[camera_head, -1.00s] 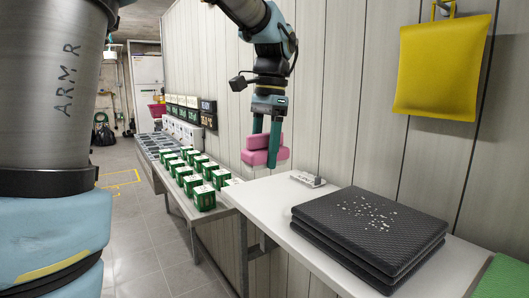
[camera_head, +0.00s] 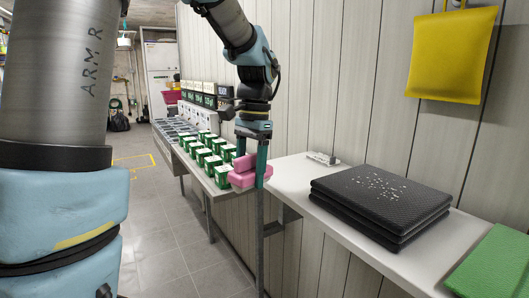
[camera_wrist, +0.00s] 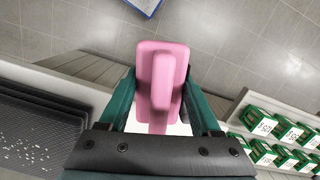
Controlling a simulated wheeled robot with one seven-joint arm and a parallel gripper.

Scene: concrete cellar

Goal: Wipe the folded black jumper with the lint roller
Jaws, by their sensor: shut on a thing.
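The folded black jumper (camera_head: 400,208) lies as a thick ribbed stack on the white shelf, with pale specks scattered over the middle of its top. It also shows at the left of the wrist view (camera_wrist: 45,115). My gripper (camera_head: 253,172) is shut on a pink block-like tool (camera_head: 240,180) with a raised grip, also seen in the wrist view (camera_wrist: 150,55). I cannot tell from its shape whether it is a lint roller. It hangs in the air by the shelf's left end, apart from the jumper. The fingers hide part of its grip.
The white shelf (camera_head: 290,180) has a small white object (camera_head: 322,158) near the wall, unclear in kind. A green cloth (camera_head: 495,262) lies at the right. A yellow pad (camera_head: 455,55) hangs on the wall. Several green-and-white boxes (camera_head: 197,157) stand on a lower bench at the left.

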